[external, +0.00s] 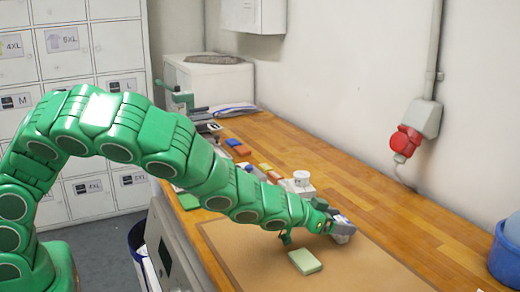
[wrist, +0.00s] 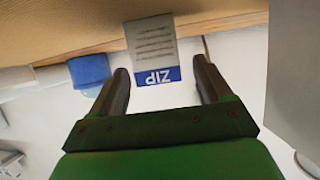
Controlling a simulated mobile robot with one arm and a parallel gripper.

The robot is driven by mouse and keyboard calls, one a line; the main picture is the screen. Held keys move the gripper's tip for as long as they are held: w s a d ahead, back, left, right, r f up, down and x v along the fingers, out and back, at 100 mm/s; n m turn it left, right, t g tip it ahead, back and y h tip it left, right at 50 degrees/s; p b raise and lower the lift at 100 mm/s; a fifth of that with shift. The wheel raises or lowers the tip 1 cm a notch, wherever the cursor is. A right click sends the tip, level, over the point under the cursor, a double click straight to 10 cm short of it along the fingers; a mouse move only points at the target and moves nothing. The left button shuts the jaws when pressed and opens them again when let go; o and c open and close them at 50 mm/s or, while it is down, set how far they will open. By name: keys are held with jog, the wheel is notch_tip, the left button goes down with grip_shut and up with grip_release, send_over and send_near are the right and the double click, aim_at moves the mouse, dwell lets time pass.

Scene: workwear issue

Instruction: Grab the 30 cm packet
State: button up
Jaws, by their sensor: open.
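A grey packet (wrist: 152,42) with lines of print and a blue "ZIP" band shows upside down in the wrist view. It appears between and beyond the fingertips of my gripper (wrist: 161,68). My gripper is open, with no visible grip on the packet. In the external view my gripper (external: 335,226) is low over the right part of the bench; small grey, white and blue shapes there are too small to separate clearly. A pale green block-like item (external: 305,261) lies on the brown mat (external: 245,247), in front of my gripper. No 30 cm marking is readable.
The wooden bench (external: 400,252) runs along a white wall. A white tub (external: 301,178) and several small coloured items lie farther back along it. A blue bucket (external: 505,252) stands at the right; a blue object (wrist: 90,70) shows left in the wrist view. A red plug (external: 405,140) hangs on the wall.

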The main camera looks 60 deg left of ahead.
jog(key=shift+w+d, duration=0.1)
jog(key=shift+w, duration=0.05)
jog(key=c, duration=1)
jog(key=shift+c, duration=0.2)
jog(key=shift+r, duration=0.15)
